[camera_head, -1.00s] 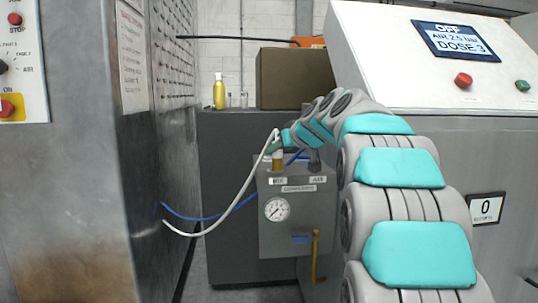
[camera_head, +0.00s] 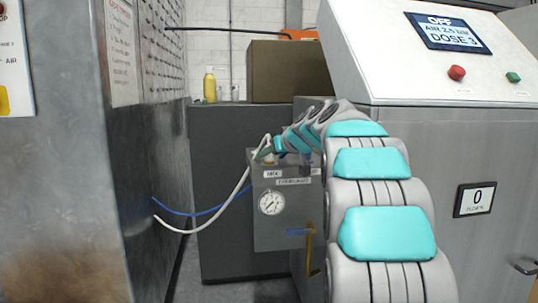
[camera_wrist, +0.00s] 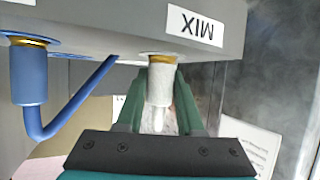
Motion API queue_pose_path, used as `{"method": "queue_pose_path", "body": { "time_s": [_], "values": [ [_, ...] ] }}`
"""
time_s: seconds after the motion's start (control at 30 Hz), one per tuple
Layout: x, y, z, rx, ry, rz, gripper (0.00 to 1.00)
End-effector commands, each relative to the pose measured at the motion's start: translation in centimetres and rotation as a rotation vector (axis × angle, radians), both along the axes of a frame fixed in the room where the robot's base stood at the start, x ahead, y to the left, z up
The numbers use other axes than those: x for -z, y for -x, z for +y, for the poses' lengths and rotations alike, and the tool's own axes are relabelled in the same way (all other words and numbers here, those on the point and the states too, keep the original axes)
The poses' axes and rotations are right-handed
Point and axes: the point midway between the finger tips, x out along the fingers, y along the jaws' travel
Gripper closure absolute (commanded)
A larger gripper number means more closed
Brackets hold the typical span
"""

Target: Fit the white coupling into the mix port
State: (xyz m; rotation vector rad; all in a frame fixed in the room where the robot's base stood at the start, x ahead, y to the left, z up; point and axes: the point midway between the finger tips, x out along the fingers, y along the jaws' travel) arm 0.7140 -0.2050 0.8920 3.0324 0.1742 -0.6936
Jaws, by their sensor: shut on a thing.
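The white coupling (camera_wrist: 159,86) stands between the two green fingers of my gripper (camera_wrist: 160,100) in the wrist view, and the fingers are shut on it. Its end meets the brass ring of the mix port (camera_wrist: 158,57), beside the MIX label (camera_wrist: 195,25). It looks in line with the port; I cannot tell how deep it sits. In the head view my gripper (camera_head: 264,149) is at the top of the grey panel box (camera_head: 288,215), and the white hose (camera_head: 237,190) hangs from it to the left. The coupling itself is hidden there.
A blue coupling (camera_wrist: 28,85) with its blue hose sits on the neighbouring brass port in the wrist view. The box carries a gauge (camera_head: 272,202) and a yellow lever (camera_head: 310,248). Steel cabinets stand close on both sides.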

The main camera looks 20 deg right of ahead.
Motion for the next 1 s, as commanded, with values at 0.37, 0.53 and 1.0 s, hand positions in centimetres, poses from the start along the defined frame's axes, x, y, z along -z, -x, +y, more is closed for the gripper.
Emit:
{"method": "queue_pose_path", "body": {
  "time_s": [0.37,0.53,1.0],
  "values": [
    [0.2,0.0,0.0,0.000,0.000,0.000,0.34],
    [0.2,0.0,0.0,0.000,0.000,0.000,0.34],
    [-2.8,5.4,-0.5,0.000,-0.002,-0.002,0.34]
  ]
}}
